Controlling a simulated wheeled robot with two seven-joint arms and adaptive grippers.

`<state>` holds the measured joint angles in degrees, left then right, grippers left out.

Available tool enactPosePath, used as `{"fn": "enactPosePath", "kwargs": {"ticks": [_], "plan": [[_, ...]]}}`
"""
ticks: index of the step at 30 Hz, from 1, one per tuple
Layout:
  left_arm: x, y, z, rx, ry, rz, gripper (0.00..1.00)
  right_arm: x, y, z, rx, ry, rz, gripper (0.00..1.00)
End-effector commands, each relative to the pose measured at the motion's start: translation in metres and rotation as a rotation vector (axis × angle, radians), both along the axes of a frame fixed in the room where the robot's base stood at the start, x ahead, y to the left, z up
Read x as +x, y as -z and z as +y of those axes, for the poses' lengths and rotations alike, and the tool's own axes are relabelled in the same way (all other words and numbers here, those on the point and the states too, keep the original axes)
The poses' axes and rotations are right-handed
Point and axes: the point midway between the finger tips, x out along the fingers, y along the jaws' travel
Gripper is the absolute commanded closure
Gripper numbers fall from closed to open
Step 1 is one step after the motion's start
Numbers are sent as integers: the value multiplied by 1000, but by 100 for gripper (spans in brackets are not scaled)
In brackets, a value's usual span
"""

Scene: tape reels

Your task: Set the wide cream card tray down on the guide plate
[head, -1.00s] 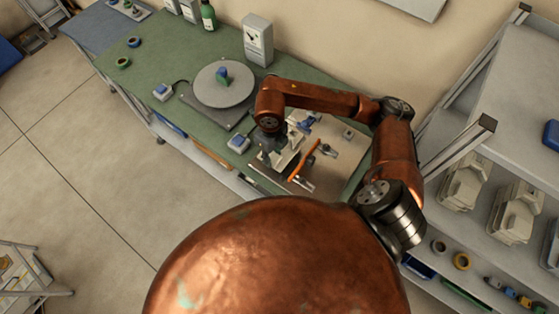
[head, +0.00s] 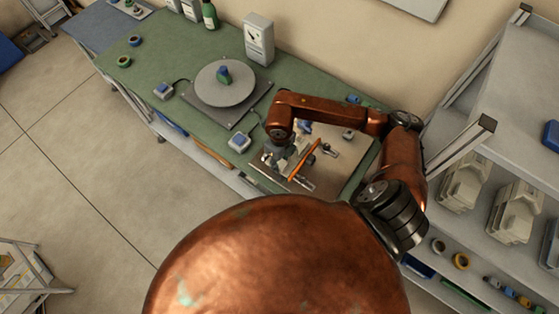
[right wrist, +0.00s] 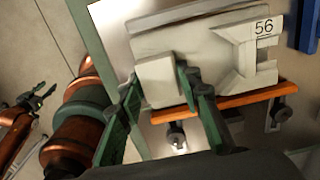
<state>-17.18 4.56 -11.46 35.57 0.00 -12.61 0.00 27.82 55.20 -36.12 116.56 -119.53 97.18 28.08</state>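The wide cream card tray (right wrist: 205,60), marked 56, fills the upper middle of the right wrist view. My right gripper (right wrist: 160,88) has its green fingers on both sides of the tray's cream block and is shut on it. In the head view the right gripper (head: 277,150) is over the near left part of the brownish guide plate (head: 345,158), and the arm hides much of the tray. An orange bar (head: 304,159) runs beside the tray. I cannot tell whether the tray touches the plate. My left gripper (right wrist: 38,98) shows small at the wrist view's left edge, fingers apart and empty.
Left of the plate on the green bench are a small blue-topped box (head: 239,141) and a round grey turntable (head: 224,83). A clamp-like fitting (head: 328,148) stands on the plate. A shelf unit (head: 500,150) with more cream trays stands to the right.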

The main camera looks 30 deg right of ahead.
Motion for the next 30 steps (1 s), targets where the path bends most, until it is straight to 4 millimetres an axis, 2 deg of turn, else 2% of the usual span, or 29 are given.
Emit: {"fn": "enactPosePath", "kwargs": {"ticks": [7, 17, 20, 23, 30], "plan": [[0, 0, 0, 0, 0, 0, 60, 0, 0, 0, 0, 0, 0, 51], [1, -4, 0, 0, 0, -1, 60, 0, -4, 0, 0, 0, 0, 51], [0, -3, 0, 0, 0, 0, 60, 1, -14, -1, -2, 0, -3, 51], [0, -2, 0, 0, 0, 0, 60, 1, -32, 0, -2, -1, -5, 51], [0, 0, 0, 0, 0, 1, 60, 1, -84, 0, -1, 0, -5, 51]]}}
